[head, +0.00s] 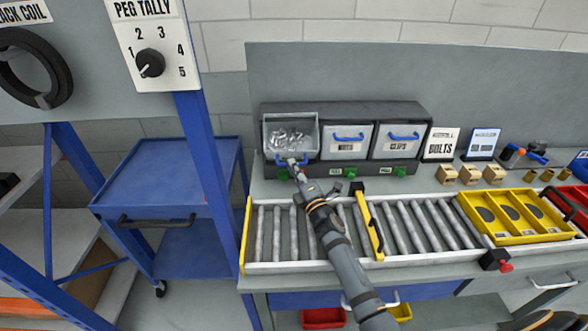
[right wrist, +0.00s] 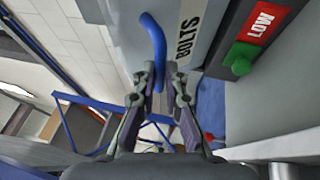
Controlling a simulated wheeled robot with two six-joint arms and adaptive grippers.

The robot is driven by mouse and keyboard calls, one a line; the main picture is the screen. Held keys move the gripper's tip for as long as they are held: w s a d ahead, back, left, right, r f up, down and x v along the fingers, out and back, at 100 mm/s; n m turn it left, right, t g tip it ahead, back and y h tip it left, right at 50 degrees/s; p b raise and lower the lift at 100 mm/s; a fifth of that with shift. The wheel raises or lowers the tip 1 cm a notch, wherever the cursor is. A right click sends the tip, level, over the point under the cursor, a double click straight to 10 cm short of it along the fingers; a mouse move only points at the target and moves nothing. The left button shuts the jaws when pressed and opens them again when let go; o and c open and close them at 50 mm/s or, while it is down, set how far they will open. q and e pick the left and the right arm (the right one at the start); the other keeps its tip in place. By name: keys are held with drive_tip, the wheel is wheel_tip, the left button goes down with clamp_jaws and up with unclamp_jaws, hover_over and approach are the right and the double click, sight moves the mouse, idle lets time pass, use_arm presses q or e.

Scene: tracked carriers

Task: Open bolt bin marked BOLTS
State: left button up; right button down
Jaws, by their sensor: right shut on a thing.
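The bolt bin (head: 266,132) is the leftmost of three bins in a dark rack. It is tilted forward, and grey bolts show in its open top. My right gripper (head: 293,164) is at the bin's lower front, where its blue handle (head: 281,160) shows partly. In the right wrist view the word BOLTS stands on the bin front (right wrist: 190,40). There the right gripper (right wrist: 162,84) is shut on the blue handle (right wrist: 154,42), with fingers on both sides of its end. My left gripper is not in view.
Two closed bins (head: 347,146) (head: 400,146) stand to the right. Green knobs (head: 351,173) sit below the bins. A roller conveyor (head: 410,225) with a yellow gate (head: 368,225) lies in front. Yellow trays (head: 510,214) stand right. A blue cart (head: 165,180) stands left.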

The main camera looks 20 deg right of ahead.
drive_tip(key=shift+d+f, duration=0.1)
drive_tip(key=shift+f, duration=0.35)
drive_tip(key=c, duration=1.8)
unclamp_jaws()
drive_tip(key=o, duration=0.3)
drive_tip(key=shift+w+f, duration=0.1)
drive_tip(key=shift+w, duration=0.1)
drive_tip(key=shift+o, duration=0.5)
drive_tip(key=shift+w+f, duration=0.1)
drive_tip(key=shift+w, duration=0.15)
drive_tip(key=shift+r, duration=0.2)
